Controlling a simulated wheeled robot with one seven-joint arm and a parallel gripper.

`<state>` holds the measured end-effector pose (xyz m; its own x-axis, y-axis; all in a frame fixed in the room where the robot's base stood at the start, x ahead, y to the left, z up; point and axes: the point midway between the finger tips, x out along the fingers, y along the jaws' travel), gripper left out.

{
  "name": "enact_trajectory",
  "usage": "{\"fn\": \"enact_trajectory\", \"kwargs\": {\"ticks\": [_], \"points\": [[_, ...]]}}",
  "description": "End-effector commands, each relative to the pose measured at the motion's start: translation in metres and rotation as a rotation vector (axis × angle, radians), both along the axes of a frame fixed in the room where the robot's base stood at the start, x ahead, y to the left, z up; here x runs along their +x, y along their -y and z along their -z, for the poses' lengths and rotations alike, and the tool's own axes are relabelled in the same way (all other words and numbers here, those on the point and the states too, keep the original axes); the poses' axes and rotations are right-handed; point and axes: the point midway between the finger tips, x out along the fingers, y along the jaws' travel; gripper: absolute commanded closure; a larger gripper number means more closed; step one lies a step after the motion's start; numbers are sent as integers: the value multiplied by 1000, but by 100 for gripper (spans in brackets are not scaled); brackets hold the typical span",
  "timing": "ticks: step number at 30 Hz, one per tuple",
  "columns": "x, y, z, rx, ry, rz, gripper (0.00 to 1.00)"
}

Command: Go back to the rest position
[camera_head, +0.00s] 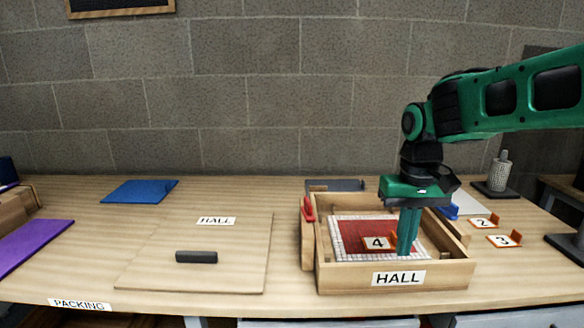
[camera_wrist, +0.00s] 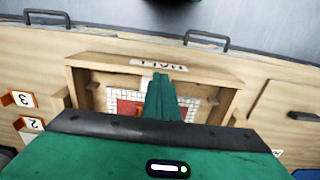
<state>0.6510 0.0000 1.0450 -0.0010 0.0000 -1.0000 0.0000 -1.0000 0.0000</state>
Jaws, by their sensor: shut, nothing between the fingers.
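My gripper (camera_head: 404,254) is green and points straight down into the wooden crate labelled HALL (camera_head: 455,277). Its fingers are shut with nothing between them. The fingertips are low over the front right of the red panel with a white tiled border (camera_head: 350,228) inside the crate; I cannot tell if they touch it. An orange marker with the number 4 (camera_head: 376,243) stands on the panel just left of the fingers. In the wrist view, the shut fingers (camera_wrist: 165,85) reach into the crate (camera_wrist: 215,69) and hide part of the panel.
A wooden lid labelled HALL with a dark handle (camera_head: 197,257) lies left of the crate. Markers 2 (camera_head: 481,222) and 3 (camera_head: 503,239) stand to its right. A red clip (camera_head: 308,209) is on the crate's left wall. A blue sheet (camera_head: 140,191) lies farther left. The space above the crate is open.

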Motion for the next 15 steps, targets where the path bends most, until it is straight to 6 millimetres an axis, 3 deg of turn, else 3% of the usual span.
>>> {"fn": "enact_trajectory", "kwargs": {"ticks": [8,15], "points": [[-33,49,6,-12,3,106,100],[-82,100,17,-18,3,234,100]]}}
